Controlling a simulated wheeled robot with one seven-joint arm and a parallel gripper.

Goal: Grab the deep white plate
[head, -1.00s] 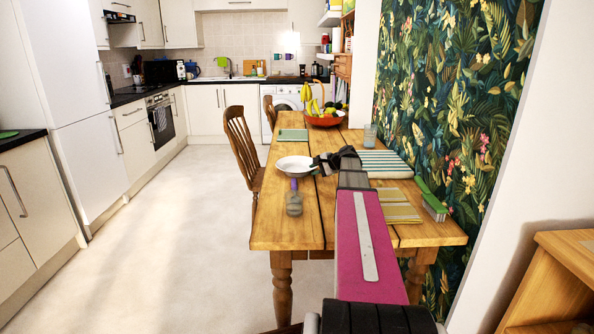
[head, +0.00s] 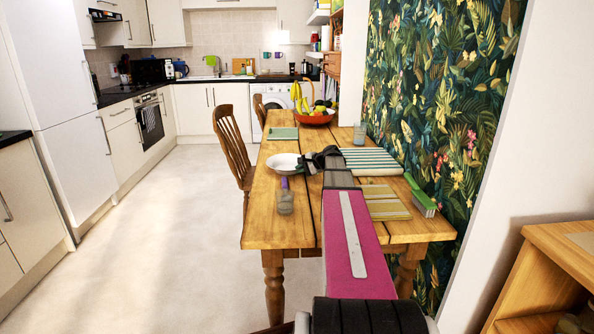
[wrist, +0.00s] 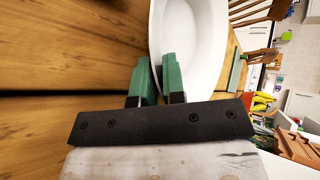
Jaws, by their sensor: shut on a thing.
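The deep white plate (head: 279,164) is at the left side of the wooden table in the head view. It fills the top middle of the wrist view (wrist: 200,40), with its hollow facing right. My gripper (wrist: 158,66) has its green fingers on either side of the plate's near rim and is shut on it. In the head view my gripper (head: 303,166) reaches the plate's right edge, and my arm hides part of the table. I cannot tell whether the plate is clear of the table top.
A bottle (head: 285,198) stands just in front of the plate. Striped mats (head: 384,202), a green brush (head: 420,196), a glass (head: 359,133) and a red fruit bowl (head: 313,118) are on the wooden table (head: 262,228). A chair (head: 233,145) stands at its left.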

